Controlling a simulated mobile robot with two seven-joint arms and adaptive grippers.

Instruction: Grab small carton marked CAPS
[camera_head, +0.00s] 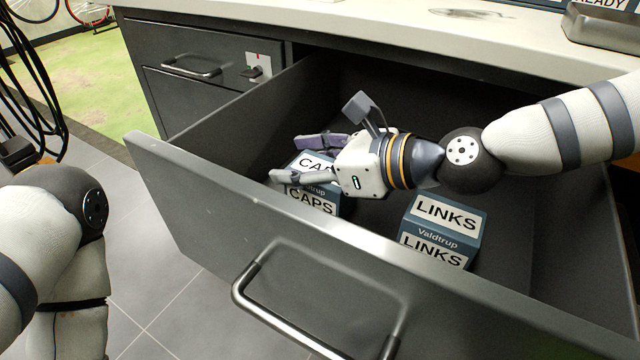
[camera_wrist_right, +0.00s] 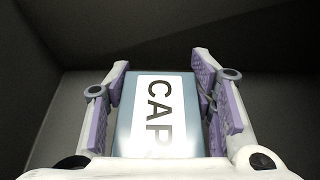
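The small blue-and-white carton marked CAPS (camera_head: 313,203) sits in the open drawer, toward its left end. My right gripper (camera_head: 294,160) reaches in from the right, with one finger on the near side of the carton and one on the far side. In the right wrist view the carton's labelled top (camera_wrist_right: 157,115) lies between the two purple-padded fingers. The fingers stand apart around it, with narrow gaps at its sides; firm contact does not show. My left gripper is out of view; only part of my left arm shows at lower left.
A similar carton marked LINKS (camera_head: 440,230) stands in the drawer to the right. The drawer's front wall (camera_head: 215,195) with its bar handle (camera_head: 300,325) is on the near side. The worktop (camera_head: 330,28) overhangs behind. The drawer floor around the cartons is mostly clear.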

